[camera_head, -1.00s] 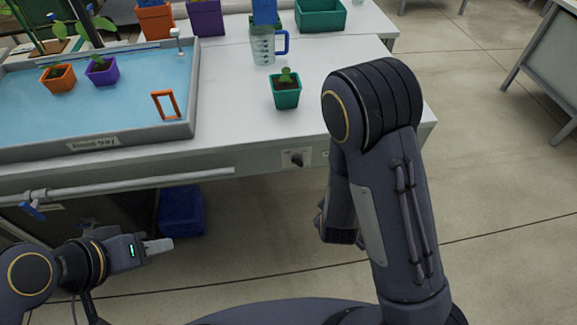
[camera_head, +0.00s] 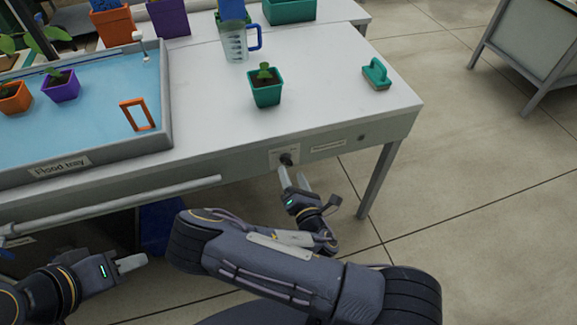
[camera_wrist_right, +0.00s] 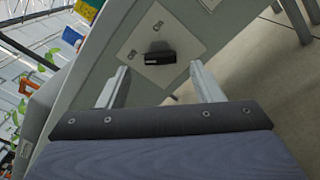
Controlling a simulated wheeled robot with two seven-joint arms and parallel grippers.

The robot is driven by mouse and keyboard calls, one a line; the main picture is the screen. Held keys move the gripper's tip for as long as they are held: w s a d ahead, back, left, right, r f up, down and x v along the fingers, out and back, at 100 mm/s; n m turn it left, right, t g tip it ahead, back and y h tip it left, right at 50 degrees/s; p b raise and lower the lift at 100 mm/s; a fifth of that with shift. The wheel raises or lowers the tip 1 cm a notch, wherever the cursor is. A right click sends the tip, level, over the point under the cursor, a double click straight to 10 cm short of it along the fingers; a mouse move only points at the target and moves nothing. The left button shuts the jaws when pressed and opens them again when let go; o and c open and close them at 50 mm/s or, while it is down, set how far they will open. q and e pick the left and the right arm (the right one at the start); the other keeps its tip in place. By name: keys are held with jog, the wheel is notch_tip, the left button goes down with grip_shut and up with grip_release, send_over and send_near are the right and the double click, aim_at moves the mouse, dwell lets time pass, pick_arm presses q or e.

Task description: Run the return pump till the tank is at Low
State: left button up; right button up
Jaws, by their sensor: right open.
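A dark switch knob (camera_head: 286,159) sits on a pale plate on the bench's front edge; in the right wrist view the knob (camera_wrist_right: 158,54) lies ahead, between the finger lines. My right gripper (camera_head: 293,174) is open just below and in front of it, its fingertips apart from the knob; it also shows in the right wrist view (camera_wrist_right: 159,70). My left gripper (camera_head: 132,263) is at lower left, away from the bench front; its finger gap cannot be made out. The flood tray (camera_head: 120,158) holds blue water. No tank level mark can be read.
A teal pot (camera_head: 266,92), a measuring jug (camera_head: 235,44) and a teal brush-like item (camera_head: 376,74) stand on the bench top. A grey rail (camera_head: 130,201) runs along the front at left. A blue bin (camera_head: 160,226) is below.

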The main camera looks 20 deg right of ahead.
aim_at(288, 164)
jog(key=shift+w, duration=1.9)
jog(key=c, duration=1)
